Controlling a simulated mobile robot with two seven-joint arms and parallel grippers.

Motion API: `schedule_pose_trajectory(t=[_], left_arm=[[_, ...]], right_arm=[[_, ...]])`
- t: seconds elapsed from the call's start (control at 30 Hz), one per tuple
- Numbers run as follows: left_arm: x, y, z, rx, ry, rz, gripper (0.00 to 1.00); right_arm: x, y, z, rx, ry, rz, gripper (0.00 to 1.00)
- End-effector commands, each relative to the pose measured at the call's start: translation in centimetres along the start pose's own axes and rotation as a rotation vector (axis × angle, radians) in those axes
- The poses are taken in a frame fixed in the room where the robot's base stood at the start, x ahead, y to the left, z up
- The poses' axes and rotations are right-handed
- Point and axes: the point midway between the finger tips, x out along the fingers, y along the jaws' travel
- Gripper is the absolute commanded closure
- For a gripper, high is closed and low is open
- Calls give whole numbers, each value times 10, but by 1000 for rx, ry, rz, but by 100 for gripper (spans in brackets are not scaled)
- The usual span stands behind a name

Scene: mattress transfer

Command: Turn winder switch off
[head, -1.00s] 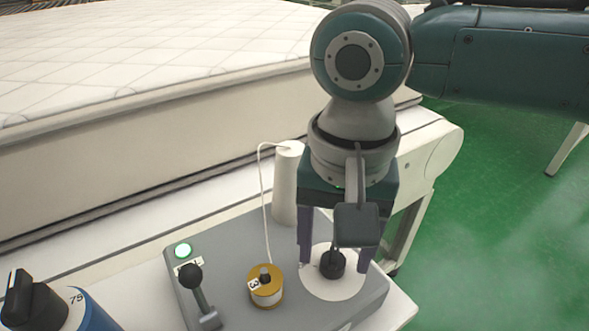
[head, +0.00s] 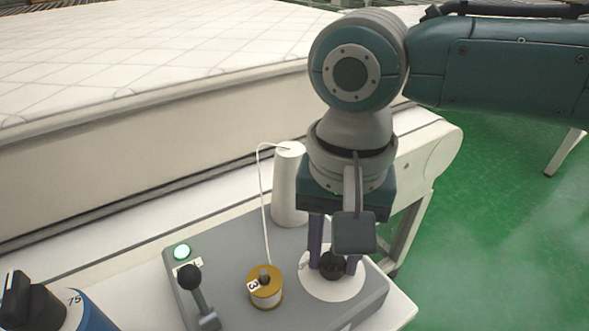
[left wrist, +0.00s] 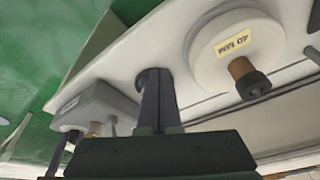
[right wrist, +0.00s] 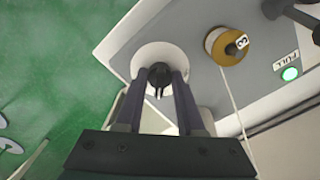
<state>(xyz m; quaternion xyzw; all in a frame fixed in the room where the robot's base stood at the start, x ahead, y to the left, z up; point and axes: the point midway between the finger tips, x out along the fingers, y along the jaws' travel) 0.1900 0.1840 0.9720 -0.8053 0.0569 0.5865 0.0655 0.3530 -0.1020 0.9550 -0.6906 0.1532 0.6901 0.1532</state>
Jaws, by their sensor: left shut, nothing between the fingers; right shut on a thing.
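The grey winder panel (head: 225,262) carries a black ball-topped lever (head: 190,280), a lit green lamp (head: 182,252), a yellow bobbin (head: 265,288) and a white disc (head: 340,286) with a black knob (head: 332,270). Which part is the switch, I cannot tell for sure. My right gripper (head: 329,257) points down over the disc, shut on the black knob. In the right wrist view, the knob (right wrist: 159,72) sits between the fingertips (right wrist: 160,80). The lever stands left of it, untouched. My left gripper (left wrist: 156,85) is shut and empty, outside the head view.
A white cone (head: 288,190) behind the panel feeds thread to the bobbin. A white mattress (head: 150,70) lies behind. In the left wrist view, a round white dial (left wrist: 215,65) is beside my fingers.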

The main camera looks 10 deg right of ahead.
Motion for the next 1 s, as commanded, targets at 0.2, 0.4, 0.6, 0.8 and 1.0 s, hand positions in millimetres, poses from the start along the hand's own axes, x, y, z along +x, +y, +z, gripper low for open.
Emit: schedule_pose_trajectory(t=[0.2, 0.4, 0.6, 0.8, 1.0], left_arm=[[0, 0, 0, -1, 0, 1, 100], [-7, 2, -3, -7, 1, 5, 100], [-24, 2, -8, -10, 2, 8, 100], [-42, 1, -14, -10, 2, 8, 100], [-52, 0, -17, -8, 2, 6, 100]], right_arm=[[0, 0, 0, -1, 0, 0, 100], [-3, 0, 0, -30, -1, 0, 100], [-5, 0, 2, -129, -6, 2, 100], [-4, 0, 2, -294, -6, 1, 100], [-3, 0, 2, -486, -5, 1, 100]])
